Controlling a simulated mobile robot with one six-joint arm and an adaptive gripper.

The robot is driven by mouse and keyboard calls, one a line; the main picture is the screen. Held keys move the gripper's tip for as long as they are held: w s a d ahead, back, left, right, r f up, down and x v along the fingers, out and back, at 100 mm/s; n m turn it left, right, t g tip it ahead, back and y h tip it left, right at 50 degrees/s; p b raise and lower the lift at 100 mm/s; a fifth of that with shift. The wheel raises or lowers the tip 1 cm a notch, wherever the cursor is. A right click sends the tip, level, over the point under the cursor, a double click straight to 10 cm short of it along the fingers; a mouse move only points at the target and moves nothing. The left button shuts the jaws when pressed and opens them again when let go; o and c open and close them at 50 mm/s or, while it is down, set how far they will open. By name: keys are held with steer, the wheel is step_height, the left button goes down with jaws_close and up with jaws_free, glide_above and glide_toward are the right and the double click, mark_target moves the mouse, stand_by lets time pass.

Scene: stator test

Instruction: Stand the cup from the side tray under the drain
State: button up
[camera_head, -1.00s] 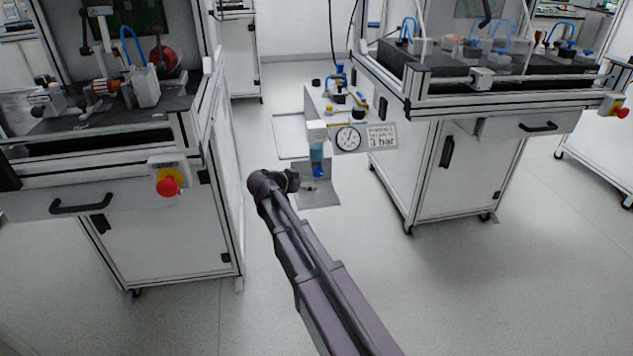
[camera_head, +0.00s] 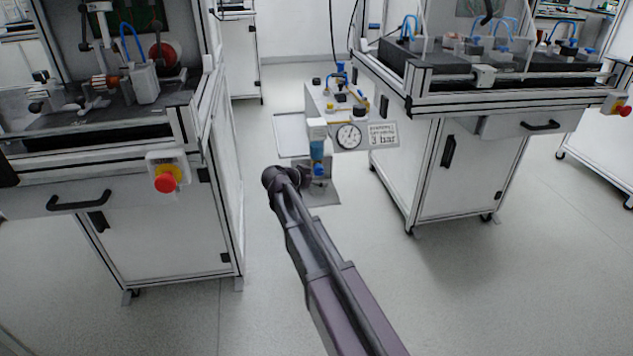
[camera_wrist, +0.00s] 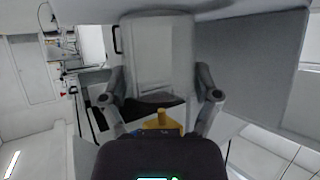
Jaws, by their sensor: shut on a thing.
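In the wrist view a pale, see-through cup (camera_wrist: 157,50) stands between the two fingers of my gripper (camera_wrist: 160,92). The gripper is shut on its sides. My wrist is just left of and below the drain in the picture. The gap between cup and drain cannot be judged. The side tray (camera_head: 290,136) is a pale flat panel left of the stand.
A pressure gauge (camera_head: 348,136) and a "3 bar" sign (camera_head: 382,135) are right of the filter. A grey plate (camera_head: 322,196) lies below it. Workbenches with red stop buttons (camera_head: 165,183) stand left and right.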

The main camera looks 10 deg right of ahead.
steer(key=shift+f, duration=0.2)
steer(key=o, duration=0.8)
steer(key=shift+r, duration=0.15)
steer(key=shift+a+r, duration=0.15)
steer(key=shift+r, duration=0.05)
steer(key=p+v, duration=0.5)
steer(key=v, duration=0.6)
steer(key=shift+s+a+p, duration=0.25)
steer(key=shift+s+p, duration=0.05)
steer(key=shift+p, duration=0.1)
